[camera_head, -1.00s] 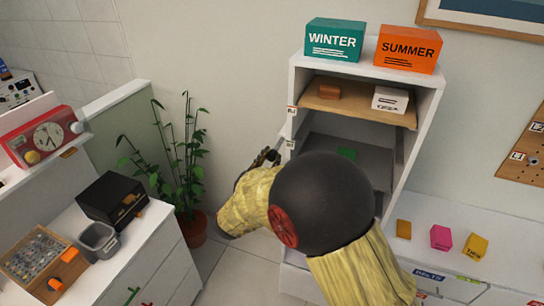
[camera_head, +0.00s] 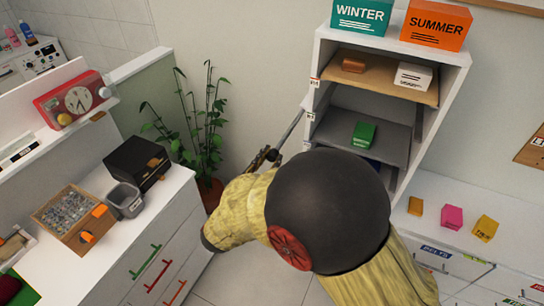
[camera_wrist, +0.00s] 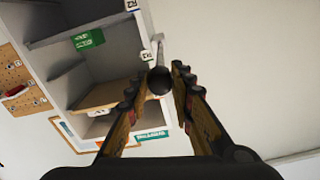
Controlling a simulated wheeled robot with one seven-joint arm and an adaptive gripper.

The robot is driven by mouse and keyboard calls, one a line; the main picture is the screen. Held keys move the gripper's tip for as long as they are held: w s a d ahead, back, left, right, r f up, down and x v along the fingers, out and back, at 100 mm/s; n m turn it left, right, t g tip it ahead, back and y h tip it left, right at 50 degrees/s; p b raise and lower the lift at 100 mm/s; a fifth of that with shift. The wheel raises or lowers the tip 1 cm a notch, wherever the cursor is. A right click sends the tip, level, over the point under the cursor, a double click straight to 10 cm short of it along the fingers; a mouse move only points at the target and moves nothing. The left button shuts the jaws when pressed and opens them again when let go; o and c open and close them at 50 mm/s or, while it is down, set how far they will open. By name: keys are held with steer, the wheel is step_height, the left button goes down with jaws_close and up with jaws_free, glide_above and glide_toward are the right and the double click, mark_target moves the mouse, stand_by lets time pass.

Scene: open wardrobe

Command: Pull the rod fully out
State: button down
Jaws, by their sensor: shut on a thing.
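The rod (camera_head: 291,129) is a thin grey bar slanting from the left side of the white wardrobe (camera_head: 319,55) down to my gripper (camera_head: 264,158). In the wrist view a round black knob (camera_wrist: 160,81) sits between the fingertips of my gripper (camera_wrist: 158,76), with a short pale length of rod (camera_wrist: 158,48) beyond it. The gripper is shut on the rod at this knob end. The far end meets the wardrobe's side edge near the small white labels; I cannot tell how much is still inside.
Inside the wardrobe are a wooden shelf (camera_head: 376,73) and a grey shelf with a green box (camera_head: 364,134). A potted plant (camera_head: 205,130) stands close left of my gripper. A white drawer unit (camera_head: 165,215) is at left. My arm hides the wardrobe's lower part.

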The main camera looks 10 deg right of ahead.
steer(key=shift+f, duration=0.1)
steer(key=c, duration=2)
jaws_free()
steer(key=shift+o, duration=1.3)
steer(key=shift+s+a, duration=0.25)
steer(key=shift+o, duration=1)
steer(key=shift+w+d, duration=0.1)
steer(key=v, duration=1.2)
